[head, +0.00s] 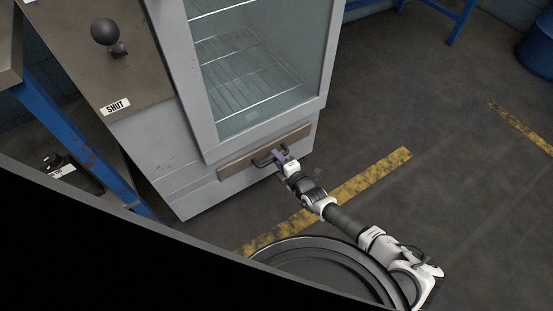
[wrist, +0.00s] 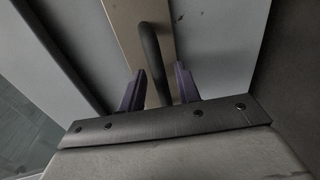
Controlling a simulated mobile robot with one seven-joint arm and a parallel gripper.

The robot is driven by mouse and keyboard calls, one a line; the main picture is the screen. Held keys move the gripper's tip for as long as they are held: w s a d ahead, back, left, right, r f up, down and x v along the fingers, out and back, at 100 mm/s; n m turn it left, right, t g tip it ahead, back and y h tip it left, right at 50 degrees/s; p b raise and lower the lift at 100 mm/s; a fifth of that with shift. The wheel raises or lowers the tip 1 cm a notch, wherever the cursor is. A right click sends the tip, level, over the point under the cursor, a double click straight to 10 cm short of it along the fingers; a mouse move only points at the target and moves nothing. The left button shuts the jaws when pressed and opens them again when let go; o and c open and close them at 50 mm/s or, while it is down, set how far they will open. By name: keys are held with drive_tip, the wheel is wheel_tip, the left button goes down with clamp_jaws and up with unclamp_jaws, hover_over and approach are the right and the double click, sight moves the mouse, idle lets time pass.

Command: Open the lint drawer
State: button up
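The lint drawer (head: 235,167) is a brown-tan panel low on the front of the grey cabinet, below the glass door. It looks flush with the cabinet front. Its dark bar handle (head: 263,161) sits near the middle of the panel. In the wrist view the handle (wrist: 152,50) runs down between my two purple fingers. My gripper (wrist: 158,88) is open, with one finger on each side of the bar and gaps visible beside it. The head view shows my gripper (head: 281,156) at the handle's right part, where it hides some of it.
The grey cabinet (head: 165,160) has a glass door (head: 250,75) with wire shelves behind it. A black ball-topped lever (head: 105,32) and a "SHUT" label (head: 115,106) are on its brown panel. A blue-legged table (head: 110,175) stands at left. Floor (head: 430,100) to the right is clear.

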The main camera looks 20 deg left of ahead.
drive_tip(key=shift+w+a+f, duration=0.15)
drive_tip(key=shift+w+a, duration=0.2)
drive_tip(key=shift+a, duration=0.1)
clamp_jaws()
